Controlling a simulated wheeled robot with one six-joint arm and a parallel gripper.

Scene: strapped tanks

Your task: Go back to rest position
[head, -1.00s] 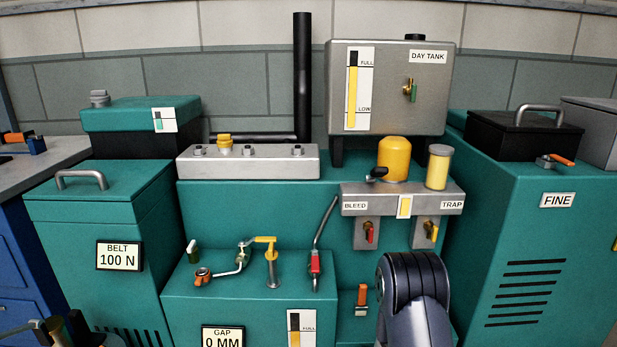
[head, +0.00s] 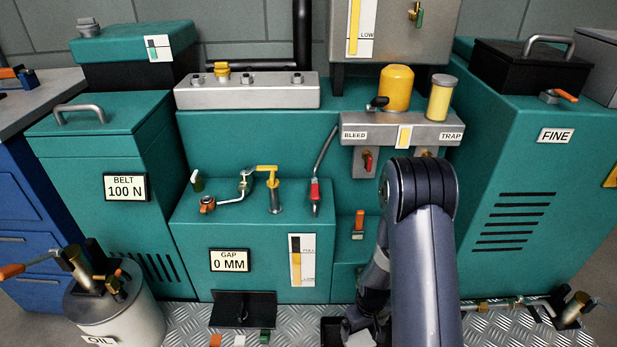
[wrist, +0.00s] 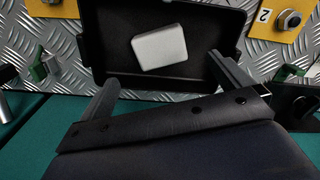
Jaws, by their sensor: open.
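My gripper (wrist: 163,72) is open in the wrist view, its two dark fingers spread with nothing between them. It is over the near side of a black tray (wrist: 92,45) holding one pale grey block (wrist: 160,47). The block lies apart from both fingers. In the head view my arm (head: 425,240) reaches down at the lower middle right and hides most of the tray (head: 330,328) and the gripper's tips.
A teal machine with a gap display (head: 230,260) stands behind, with a yellow-handled pump (head: 272,190) on top. The oil can (head: 115,310) is at lower left. A FINE cabinet (head: 540,200) is at right. Yellow plates with bolts (wrist: 285,22) flank the tray on tread plate.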

